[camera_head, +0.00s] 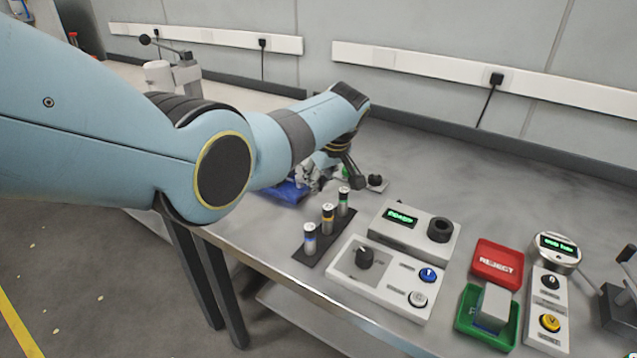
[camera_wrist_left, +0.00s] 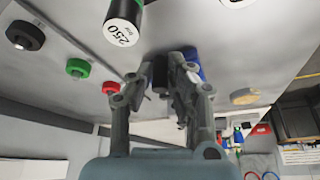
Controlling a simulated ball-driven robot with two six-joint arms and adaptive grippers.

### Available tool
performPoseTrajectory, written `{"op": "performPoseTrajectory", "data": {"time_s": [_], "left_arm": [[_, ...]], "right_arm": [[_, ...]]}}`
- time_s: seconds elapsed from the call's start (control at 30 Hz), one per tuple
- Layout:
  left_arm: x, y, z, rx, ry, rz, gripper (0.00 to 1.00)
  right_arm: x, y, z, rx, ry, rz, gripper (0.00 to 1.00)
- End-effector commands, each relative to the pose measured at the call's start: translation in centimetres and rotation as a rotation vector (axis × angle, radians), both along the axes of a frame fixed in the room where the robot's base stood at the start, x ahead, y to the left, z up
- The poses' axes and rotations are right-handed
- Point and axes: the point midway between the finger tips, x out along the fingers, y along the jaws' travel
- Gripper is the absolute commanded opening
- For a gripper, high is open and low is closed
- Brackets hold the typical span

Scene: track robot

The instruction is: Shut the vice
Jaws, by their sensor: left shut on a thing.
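A blue body (camera_head: 287,191), which looks like the vice, sits near the table's front edge in the head view, partly hidden by my left arm. My left gripper (camera_head: 316,172) is just beside it, small and partly covered by its own wrist. In the left wrist view my left gripper (camera_wrist_left: 163,75) has its fingers closed around a dark part (camera_wrist_left: 159,72), which looks like the vice's handle. A blue part (camera_wrist_left: 193,62) shows just behind the right finger. The vice's jaws are hidden. My right gripper is not in view.
Three banded cylinders (camera_head: 328,218) stand in a dark rack close to the gripper. A black knob (camera_head: 376,181) is behind them. A display box (camera_head: 414,230), a control panel (camera_head: 382,277), a red tray (camera_head: 497,262) and a green tray (camera_head: 470,335) lie to the right.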

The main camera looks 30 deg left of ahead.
Motion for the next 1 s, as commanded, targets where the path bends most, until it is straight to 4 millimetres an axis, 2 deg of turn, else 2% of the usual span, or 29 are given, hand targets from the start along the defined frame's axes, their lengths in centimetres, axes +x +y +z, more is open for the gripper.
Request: {"op": "performPoseTrajectory", "data": {"time_s": [0.27,0.3,0.47,0.77,0.87,1.0], "left_arm": [[0.1,0.0,0.1,-0.001,-0.003,0.000,0.00],[0.1,0.0,0.1,-0.002,-0.003,-0.001,0.16],[0.1,0.0,0.1,-0.002,-0.003,0.000,0.37],[0.0,-0.1,0.1,-0.001,-0.002,-0.001,0.38],[0.0,-0.3,0.7,-0.001,-0.004,-0.001,0.38],[-0.4,-1.0,2.5,-0.002,-0.005,-0.002,0.38]], "right_arm": [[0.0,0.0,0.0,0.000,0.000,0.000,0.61],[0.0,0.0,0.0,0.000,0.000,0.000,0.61],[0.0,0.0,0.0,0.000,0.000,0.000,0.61],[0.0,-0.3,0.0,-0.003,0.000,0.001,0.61],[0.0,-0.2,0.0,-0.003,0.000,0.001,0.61],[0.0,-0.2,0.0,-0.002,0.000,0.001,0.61]]}}
